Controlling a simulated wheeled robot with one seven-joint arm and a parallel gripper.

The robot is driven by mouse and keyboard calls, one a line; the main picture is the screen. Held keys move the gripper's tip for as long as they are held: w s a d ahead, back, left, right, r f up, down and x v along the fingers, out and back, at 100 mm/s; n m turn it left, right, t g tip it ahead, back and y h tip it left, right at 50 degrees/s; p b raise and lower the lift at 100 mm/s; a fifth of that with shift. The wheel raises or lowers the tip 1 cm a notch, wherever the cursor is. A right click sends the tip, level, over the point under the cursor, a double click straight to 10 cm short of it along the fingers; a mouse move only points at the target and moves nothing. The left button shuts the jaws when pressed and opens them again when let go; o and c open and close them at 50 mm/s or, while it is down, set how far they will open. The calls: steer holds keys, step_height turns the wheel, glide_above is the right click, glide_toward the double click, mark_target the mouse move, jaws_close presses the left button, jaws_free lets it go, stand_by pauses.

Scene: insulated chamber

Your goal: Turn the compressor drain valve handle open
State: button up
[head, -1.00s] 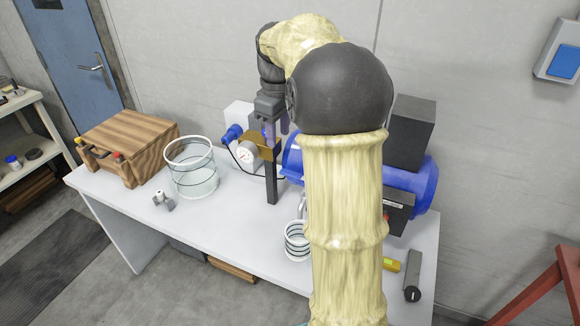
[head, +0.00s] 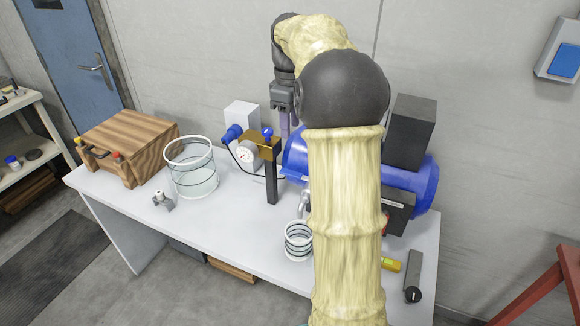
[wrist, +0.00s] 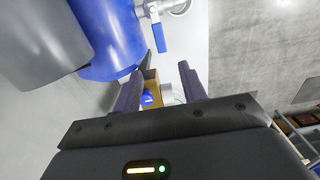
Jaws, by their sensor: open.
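The blue compressor tank (head: 425,183) lies on the bench, partly hidden behind my arm. A bent metal pipe (head: 304,203) comes down at its front, over a small ringed container. In the wrist view a blue lever (wrist: 159,37) hangs beside a grey metal fitting next to the blue tank (wrist: 112,38); I take it to be the drain valve handle. My gripper (head: 285,127) is open and empty, pointing down beside the tank's left end. In the wrist view its two purple fingers (wrist: 159,78) are apart, and the lever lies beyond their tips, not touched.
A brass block with a blue knob (head: 268,133) and a gauge (head: 245,153) stands on a dark post (head: 271,186), close left of my gripper. The small container (head: 298,242), a clear bucket (head: 192,180) and a wooden box (head: 125,145) stand on the bench (head: 235,215).

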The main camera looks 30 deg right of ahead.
mark_target(290, 172)
step_height(290, 172, down, 14)
stand_by(0.5)
steer(key=shift+c, duration=0.2)
jaws_close()
